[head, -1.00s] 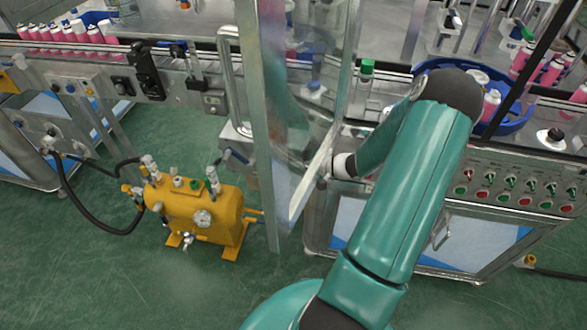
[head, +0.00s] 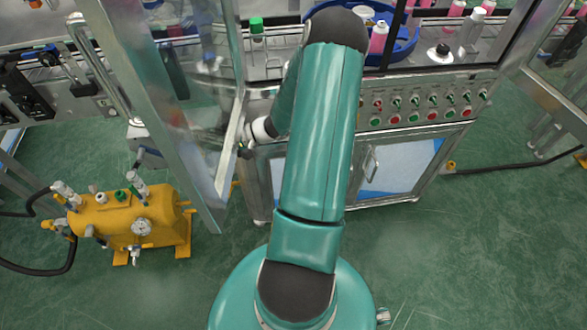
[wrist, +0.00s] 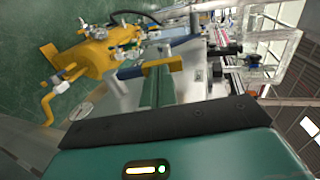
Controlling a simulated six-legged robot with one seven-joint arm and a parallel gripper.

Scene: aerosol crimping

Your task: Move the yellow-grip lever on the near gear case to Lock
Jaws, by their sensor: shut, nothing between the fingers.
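I cannot make out the yellow-grip lever or its Lock mark for certain in either view. A small grey case (head: 138,130) beside the conveyor, left of the glass door, may be the near gear case; a dark handle shows below it. My gripper (head: 244,149) is small and dark in the head view, at the end of my arm beside the door's edge, mostly hidden. In the wrist view my gripper (wrist: 158,86) appears shut and empty beyond the dark plate. A yellowish bar shows just past it; I cannot tell whether they touch.
The framed glass door (head: 165,90) stands open left of my arm. A yellow tank (head: 130,220) with hoses stands on the green floor at left. A button panel (head: 425,105) fronts the cabinet at right. A blue bin (head: 400,48) sits behind. Floor at right front is clear.

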